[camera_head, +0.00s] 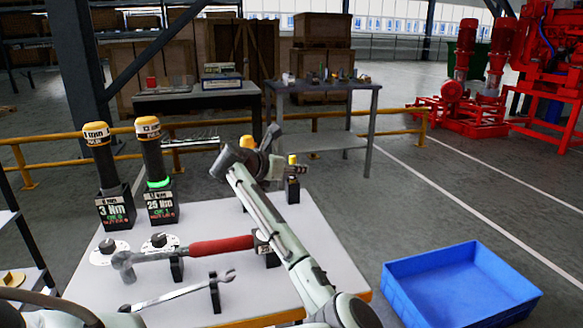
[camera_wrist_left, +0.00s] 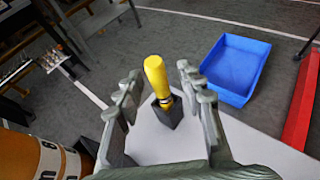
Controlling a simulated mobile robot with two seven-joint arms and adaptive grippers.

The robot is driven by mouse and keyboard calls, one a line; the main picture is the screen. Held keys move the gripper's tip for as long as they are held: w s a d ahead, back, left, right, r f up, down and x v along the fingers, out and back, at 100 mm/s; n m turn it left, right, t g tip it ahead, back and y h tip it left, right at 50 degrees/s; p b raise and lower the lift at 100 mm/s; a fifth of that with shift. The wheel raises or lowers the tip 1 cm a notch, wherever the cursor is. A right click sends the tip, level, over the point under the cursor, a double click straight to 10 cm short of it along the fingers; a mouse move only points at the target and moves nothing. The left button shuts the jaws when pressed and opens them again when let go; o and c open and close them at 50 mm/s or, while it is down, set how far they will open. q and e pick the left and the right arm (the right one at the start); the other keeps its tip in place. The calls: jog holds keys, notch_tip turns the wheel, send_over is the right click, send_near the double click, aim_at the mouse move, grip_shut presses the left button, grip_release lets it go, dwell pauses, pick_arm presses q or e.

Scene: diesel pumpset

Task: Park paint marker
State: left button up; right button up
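The paint marker (camera_wrist_left: 157,78) is yellow and stands upright in a small dark holder (camera_wrist_left: 168,112) on the light table. In the head view, the marker's yellow top (camera_head: 292,159) shows above the black holder (camera_head: 292,190). My left gripper (camera_head: 288,171) is at the marker near the table's far side. In the wrist view, the left gripper (camera_wrist_left: 158,88) is open, with fingers on either side of the marker and visible gaps to it. My right gripper is not in view.
Two torque drivers (camera_head: 108,165) (camera_head: 154,160) stand left in black holders. A red-handled hammer (camera_head: 221,245) and wrench (camera_head: 190,289) lie on supports in front. Another yellow top (camera_head: 246,142) is partly hidden behind my arm. A blue crate (camera_head: 455,285) sits on the floor right.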

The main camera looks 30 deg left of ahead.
pick_arm(q)
jog(key=v, duration=1.2)
